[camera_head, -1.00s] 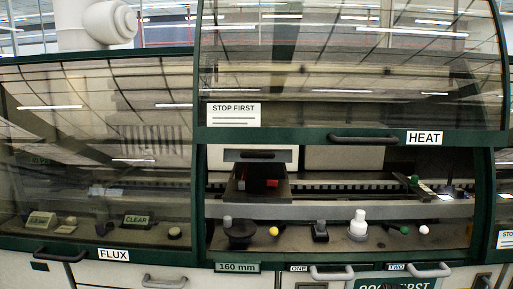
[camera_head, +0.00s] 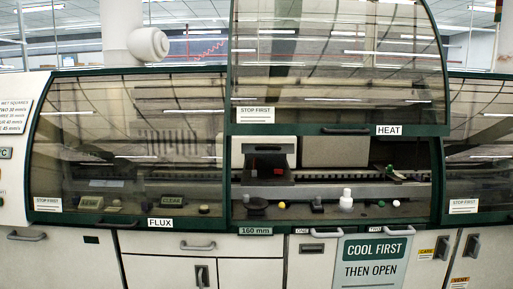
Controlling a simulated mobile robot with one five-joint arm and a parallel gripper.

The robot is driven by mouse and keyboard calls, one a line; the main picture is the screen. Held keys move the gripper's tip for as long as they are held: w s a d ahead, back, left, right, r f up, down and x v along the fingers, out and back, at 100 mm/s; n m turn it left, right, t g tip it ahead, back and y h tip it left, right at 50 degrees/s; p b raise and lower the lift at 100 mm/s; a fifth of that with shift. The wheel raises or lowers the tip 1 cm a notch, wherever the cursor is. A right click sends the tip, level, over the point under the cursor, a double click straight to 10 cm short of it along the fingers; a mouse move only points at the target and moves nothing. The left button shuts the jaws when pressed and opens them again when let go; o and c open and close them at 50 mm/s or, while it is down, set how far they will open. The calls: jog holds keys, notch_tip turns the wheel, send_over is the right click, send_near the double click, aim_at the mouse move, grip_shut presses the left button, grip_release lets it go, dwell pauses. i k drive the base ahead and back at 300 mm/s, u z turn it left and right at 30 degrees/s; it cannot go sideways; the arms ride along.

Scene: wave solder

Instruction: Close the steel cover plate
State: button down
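Behind the raised HEAT window (camera_head: 335,60), a pale grey upright plate with a dark handle (camera_head: 268,148) stands at the left of the open bay. It may be the steel cover plate, but I cannot be sure. Just below it is a dark open recess or tray (camera_head: 283,178) with a small red block (camera_head: 266,175) at its back. My gripper is not in view.
A conveyor rail (camera_head: 400,177) runs across the bay. On the ledge before it are a white bottle (camera_head: 346,201), a yellow ball (camera_head: 282,206) and other small items. The FLUX window (camera_head: 130,140) at left is down. Cabinets (camera_head: 160,262) with handles stand below.

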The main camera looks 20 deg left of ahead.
aim_at(246, 149)
jog(key=u, duration=1.8)
jog(key=i, duration=0.95)
jog(key=z, duration=0.15)
